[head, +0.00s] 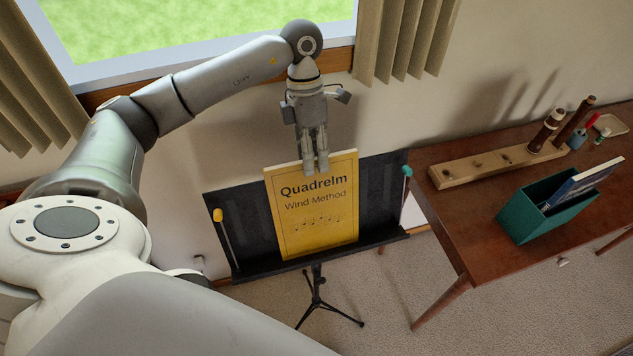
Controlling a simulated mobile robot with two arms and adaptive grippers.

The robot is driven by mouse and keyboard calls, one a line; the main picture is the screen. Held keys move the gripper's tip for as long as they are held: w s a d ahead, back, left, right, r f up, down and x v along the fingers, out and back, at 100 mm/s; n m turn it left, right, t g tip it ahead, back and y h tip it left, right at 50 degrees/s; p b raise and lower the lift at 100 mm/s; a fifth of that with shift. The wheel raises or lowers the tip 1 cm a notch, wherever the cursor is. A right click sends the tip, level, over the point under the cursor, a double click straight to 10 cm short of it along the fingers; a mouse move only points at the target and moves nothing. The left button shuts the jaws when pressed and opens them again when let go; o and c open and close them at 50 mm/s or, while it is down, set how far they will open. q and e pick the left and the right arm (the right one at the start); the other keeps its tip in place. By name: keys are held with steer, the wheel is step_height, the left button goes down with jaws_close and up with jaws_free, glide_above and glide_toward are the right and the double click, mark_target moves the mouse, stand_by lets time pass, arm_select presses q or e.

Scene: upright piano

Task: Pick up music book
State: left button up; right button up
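The yellow music book (315,222), titled "Quadrelm Wind Method", stands upright on a black music stand (385,197), leaning slightly. Its lower edge is at the stand's ledge. My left gripper (316,170) points down at the middle of the book's top edge, and its fingertips overlap that edge in the picture. The two fingers show close together. I cannot tell whether they pinch the book or only lie in front of it. My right gripper is not in view.
A yellow-tipped holder (217,215) and a teal-tipped one (407,171) flank the book. A brown table (440,215) at right carries a green box (520,217) with books and a wooden rack (470,172). The wall and window are close behind.

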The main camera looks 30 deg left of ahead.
arm_select(q)
jaws_close()
steer(key=shift+r, duration=0.1)
stand_by(0.4)
